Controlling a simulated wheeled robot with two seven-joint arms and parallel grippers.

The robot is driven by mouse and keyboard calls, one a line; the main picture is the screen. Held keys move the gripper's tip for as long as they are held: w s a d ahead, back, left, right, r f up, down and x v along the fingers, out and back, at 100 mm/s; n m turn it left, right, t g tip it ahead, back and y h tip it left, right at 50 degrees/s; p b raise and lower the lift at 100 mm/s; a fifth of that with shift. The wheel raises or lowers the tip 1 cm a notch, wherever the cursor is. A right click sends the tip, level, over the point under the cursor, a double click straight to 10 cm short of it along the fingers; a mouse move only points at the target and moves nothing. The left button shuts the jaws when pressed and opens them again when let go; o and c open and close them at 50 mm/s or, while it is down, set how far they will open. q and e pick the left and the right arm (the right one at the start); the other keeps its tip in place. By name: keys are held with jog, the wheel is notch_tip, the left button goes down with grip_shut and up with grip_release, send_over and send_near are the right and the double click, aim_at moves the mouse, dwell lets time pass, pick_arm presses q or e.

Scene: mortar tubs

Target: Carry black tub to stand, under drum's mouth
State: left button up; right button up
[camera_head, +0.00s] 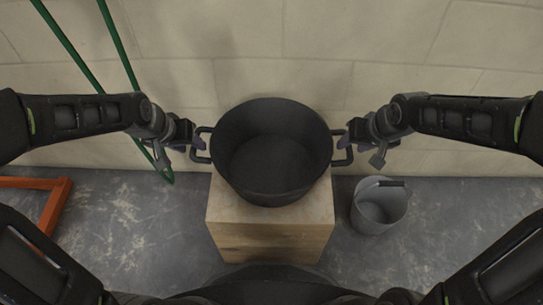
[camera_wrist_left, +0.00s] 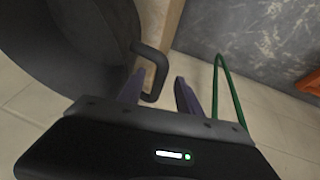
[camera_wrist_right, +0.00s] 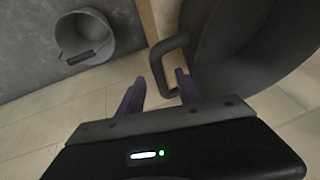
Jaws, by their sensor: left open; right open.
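The black tub (camera_head: 272,150) is upright and looks empty on a wooden block (camera_head: 270,240), in the middle of the head view. It has a loop handle on each side. My left gripper (camera_head: 194,143) is open at the left handle (camera_head: 203,157); in the left wrist view that handle (camera_wrist_left: 154,72) reaches between the fingers. My right gripper (camera_head: 350,142) is open at the right handle (camera_head: 342,160); in the right wrist view that handle (camera_wrist_right: 158,68) reaches between the fingers. Whether the fingers touch the handles I cannot tell. No drum is in view, and I cannot identify the stand.
A grey bucket (camera_head: 379,207) stands on the floor right of the block. An orange frame (camera_head: 52,208) is at the left edge, and a green hose or tube (camera_head: 122,62) leans by the wall. A pale block wall (camera_head: 290,60) is close behind the tub.

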pick_arm(q)
jog(key=x, duration=0.5)
jog(key=shift+w+d+f, duration=0.1)
jog(key=shift+w+f, duration=0.05)
jog(key=shift+f, duration=0.25)
pick_arm(e)
jog(key=x, duration=0.6)
pick_arm(q)
grip_shut()
pick_arm(e)
grip_shut()
jog(key=shift+r, duration=0.1)
